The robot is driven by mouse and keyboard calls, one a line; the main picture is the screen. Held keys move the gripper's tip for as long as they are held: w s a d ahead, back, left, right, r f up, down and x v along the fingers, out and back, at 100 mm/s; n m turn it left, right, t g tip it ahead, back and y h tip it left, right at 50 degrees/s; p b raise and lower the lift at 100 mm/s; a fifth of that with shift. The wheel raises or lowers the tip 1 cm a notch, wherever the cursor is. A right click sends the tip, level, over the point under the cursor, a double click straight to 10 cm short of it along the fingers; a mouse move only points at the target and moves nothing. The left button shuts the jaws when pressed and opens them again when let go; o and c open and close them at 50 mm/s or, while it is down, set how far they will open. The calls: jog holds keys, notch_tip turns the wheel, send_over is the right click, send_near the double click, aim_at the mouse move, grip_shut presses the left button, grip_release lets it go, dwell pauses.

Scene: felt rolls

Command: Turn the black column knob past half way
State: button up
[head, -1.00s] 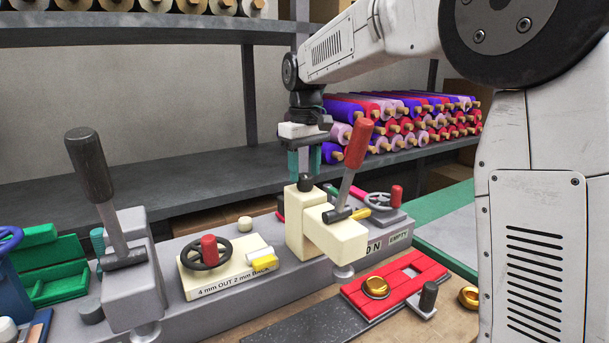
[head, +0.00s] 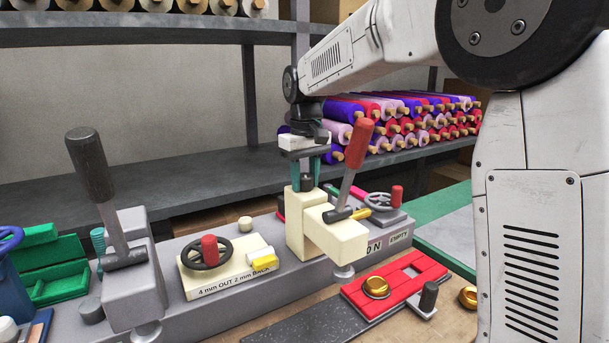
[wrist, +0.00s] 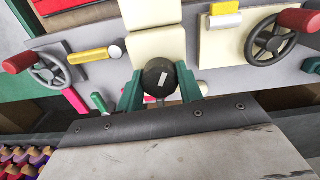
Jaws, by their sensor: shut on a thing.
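The black column knob (head: 307,183) sits on top of the cream column (head: 304,222). In the wrist view the knob (wrist: 159,79) is round and dark with a white mark on its top. My gripper (head: 307,180) points straight down over the column, its green fingers on either side of the knob. In the wrist view my gripper (wrist: 160,88) is shut on the knob, one finger at its left and one at its right.
A red-handled lever (head: 357,155) rises from the cream block just right of the column. A handwheel with a red grip (head: 207,252) is on a cream plate to the left. A taller black-handled lever (head: 90,165) stands farther left. Felt rolls (head: 400,120) lie on the shelf behind.

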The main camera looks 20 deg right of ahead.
aim_at(305, 175)
jog(key=m, duration=0.5)
jog(key=shift+m, duration=0.4)
jog(key=m, duration=0.7)
jog(key=shift+f, duration=0.1)
jog(key=o, duration=1)
jog(key=shift+o, duration=0.2)
jog(key=shift+r, duration=2.55)
